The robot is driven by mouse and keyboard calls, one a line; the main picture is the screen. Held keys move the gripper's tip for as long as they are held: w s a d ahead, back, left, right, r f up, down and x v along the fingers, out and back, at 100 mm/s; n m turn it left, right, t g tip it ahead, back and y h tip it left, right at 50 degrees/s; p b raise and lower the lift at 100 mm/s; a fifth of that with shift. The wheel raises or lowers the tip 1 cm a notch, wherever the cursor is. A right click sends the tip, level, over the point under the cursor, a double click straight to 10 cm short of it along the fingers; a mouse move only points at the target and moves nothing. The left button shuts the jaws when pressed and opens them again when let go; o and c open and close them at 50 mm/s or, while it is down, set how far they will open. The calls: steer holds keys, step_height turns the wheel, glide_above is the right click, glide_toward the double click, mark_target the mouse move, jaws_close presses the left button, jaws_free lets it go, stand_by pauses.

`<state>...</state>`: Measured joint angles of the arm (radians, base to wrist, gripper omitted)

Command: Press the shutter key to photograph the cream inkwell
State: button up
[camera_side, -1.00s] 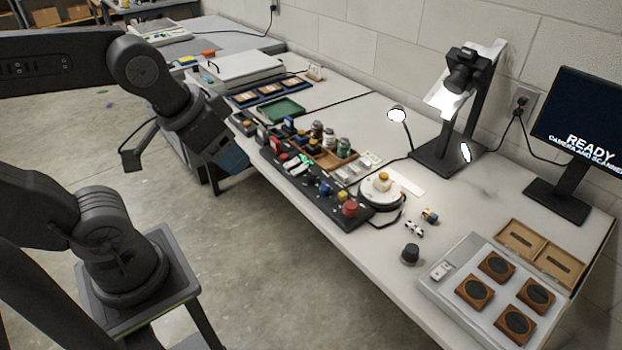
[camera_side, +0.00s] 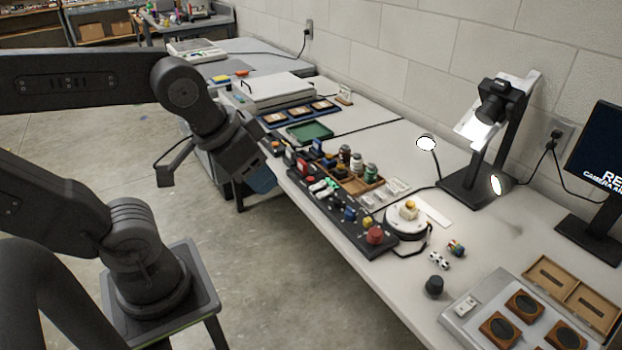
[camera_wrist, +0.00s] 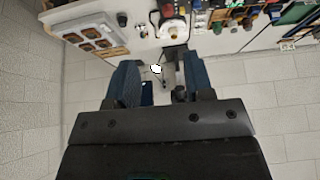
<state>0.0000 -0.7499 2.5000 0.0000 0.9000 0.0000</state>
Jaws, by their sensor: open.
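The cream inkwell (camera_side: 408,209) sits on a round white turntable (camera_side: 398,228) on the long table. A black control strip (camera_side: 352,238) runs along the front edge beside it, with a red knob (camera_side: 375,235) and several coloured keys. I cannot tell which of them is the shutter key. A camera (camera_side: 495,100) on a black stand is aimed down behind the turntable. My gripper (camera_side: 262,180), with blue fingers, is open and empty, off the table's front edge, left of the strip. In the wrist view my gripper (camera_wrist: 158,88) shows its fingers apart; the turntable (camera_wrist: 172,35) is at the top.
A lamp (camera_side: 426,143) stands behind the turntable. Jars (camera_side: 357,163) in a wooden tray and a green tray (camera_side: 310,131) lie behind the strip. A small black knob (camera_side: 434,286) and a grey box (camera_side: 463,305) with wooden frames are at the right. The floor in front is clear.

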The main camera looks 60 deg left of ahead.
jaws_close()
stand_by(1.4)
